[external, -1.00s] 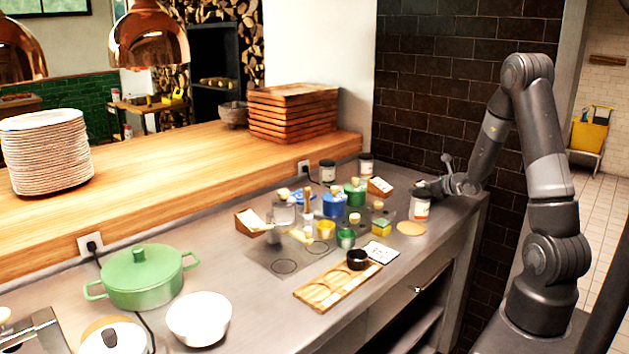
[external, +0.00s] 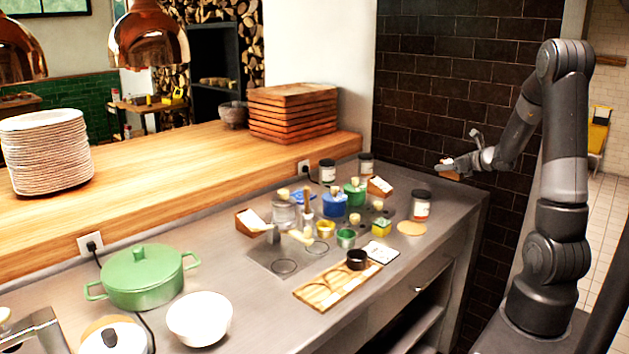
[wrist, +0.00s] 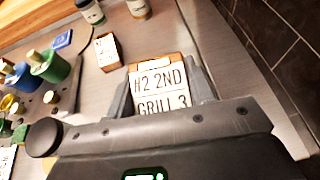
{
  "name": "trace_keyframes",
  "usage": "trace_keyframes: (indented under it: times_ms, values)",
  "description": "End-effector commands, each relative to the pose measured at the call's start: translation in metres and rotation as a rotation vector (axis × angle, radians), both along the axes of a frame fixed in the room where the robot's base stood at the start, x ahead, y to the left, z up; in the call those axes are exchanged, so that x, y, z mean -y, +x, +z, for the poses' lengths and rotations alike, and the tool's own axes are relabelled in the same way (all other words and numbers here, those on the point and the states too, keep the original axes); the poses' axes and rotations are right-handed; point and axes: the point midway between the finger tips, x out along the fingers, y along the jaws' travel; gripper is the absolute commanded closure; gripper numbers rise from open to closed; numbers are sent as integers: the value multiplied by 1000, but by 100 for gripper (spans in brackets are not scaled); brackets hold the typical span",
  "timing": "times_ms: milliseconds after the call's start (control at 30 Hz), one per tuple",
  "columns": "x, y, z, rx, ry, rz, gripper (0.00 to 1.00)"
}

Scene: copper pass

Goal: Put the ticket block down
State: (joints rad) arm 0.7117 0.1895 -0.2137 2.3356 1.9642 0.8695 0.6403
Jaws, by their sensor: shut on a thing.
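My gripper (external: 446,169) is raised above the right end of the steel counter, near the dark tiled wall. A third (external: 250,223) stands further left.
A dark-lidded jar (external: 421,206) and a round wooden disc (external: 411,228) are at the counter's right end. Blue (external: 334,205) and green (external: 355,195) pots crowd the middle. A wooden tray (external: 320,293) lies near the front edge. Bare counter shows right of the jar.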

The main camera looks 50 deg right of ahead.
Motion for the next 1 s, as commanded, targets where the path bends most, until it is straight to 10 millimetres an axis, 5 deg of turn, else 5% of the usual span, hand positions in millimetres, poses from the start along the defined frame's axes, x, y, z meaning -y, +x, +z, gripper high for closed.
trace_keyframes:
  times_ms: [300, 533, 767, 1000]
  values:
    - [18, -28, 20, 1, 0, 0, 76]
    - [16, -15, 22, 0, -2, 31, 76]
    - [-11, 74, 30, 3, -11, 221, 76]
    - [-80, 187, 36, 5, -12, 472, 76]
